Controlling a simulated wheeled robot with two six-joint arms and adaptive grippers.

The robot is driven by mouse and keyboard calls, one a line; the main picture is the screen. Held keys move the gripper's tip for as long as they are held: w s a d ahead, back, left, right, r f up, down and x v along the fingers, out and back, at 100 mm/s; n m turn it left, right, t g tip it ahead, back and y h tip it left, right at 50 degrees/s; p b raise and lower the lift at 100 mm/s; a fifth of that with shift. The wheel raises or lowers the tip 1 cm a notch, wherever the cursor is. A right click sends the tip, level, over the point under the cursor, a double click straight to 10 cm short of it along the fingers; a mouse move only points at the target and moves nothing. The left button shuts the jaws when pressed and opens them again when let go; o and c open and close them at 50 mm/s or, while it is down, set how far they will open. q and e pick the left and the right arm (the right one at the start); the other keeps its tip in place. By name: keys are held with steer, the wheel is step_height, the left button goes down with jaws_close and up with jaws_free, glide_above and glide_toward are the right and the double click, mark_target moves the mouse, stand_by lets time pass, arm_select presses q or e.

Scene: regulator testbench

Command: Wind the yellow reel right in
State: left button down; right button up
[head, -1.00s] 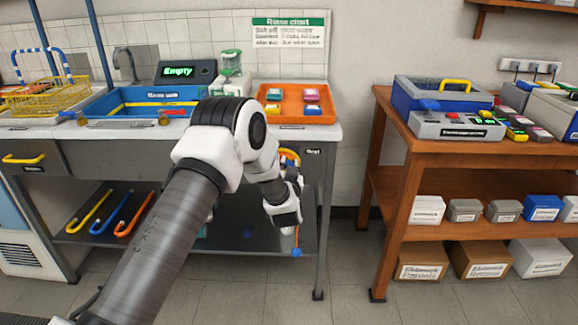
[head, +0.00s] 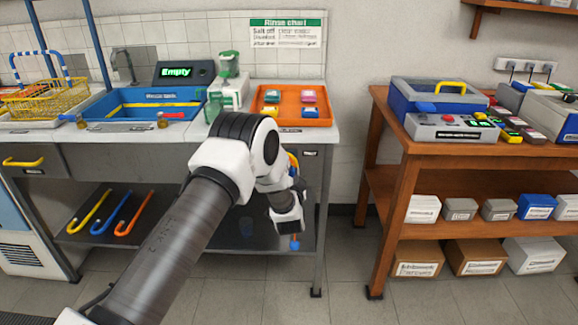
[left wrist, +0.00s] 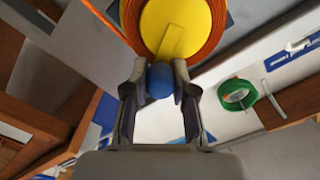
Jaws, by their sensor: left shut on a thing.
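The yellow reel (left wrist: 172,25) carries wound orange hose and has a yellow crank arm with a blue knob (left wrist: 160,80). In the left wrist view my left gripper (left wrist: 160,90) is shut with its fingers on either side of the knob. In the head view the reel (head: 293,162) is at the bench's right front, mostly hidden by my left arm. My left gripper (head: 287,215) shows below it; its fingertips are hard to make out. A blue end piece (head: 295,243) hangs just below the gripper. My right gripper is not in view.
The bench holds an orange tray (head: 322,118), a blue sink (head: 145,103) and a yellow wire basket (head: 45,97). A wooden table (head: 440,150) stands to the right, with clear floor between. A green ring-shaped thing (left wrist: 237,95) shows beside the reel in the wrist view.

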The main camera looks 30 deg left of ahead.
arm_select(q)
steer(key=m, duration=0.1)
steer(key=f+m+p, duration=0.1)
steer(key=m, duration=0.2)
steer(key=shift+w+d+f+m, duration=0.15)
steer(key=shift+d+f+m, duration=0.1)
steer(key=shift+m, duration=0.05)
steer(key=f+m+p, duration=0.1)
steer(key=m, duration=0.3)
steer(key=a+f+m+p, duration=0.1)
steer(key=f+m, duration=0.1)
steer(key=m, duration=0.3)
steer(key=s+f+m+p, duration=0.1)
steer(key=m, duration=0.4)
steer(key=shift+s+a+f, duration=0.1)
steer(key=shift+a+f, duration=0.1)
steer(key=shift+a, duration=0.2)
steer(key=c, duration=0.9)
jaws_free()
steer(key=shift+c, duration=0.2)
steer(key=v, duration=1.2)
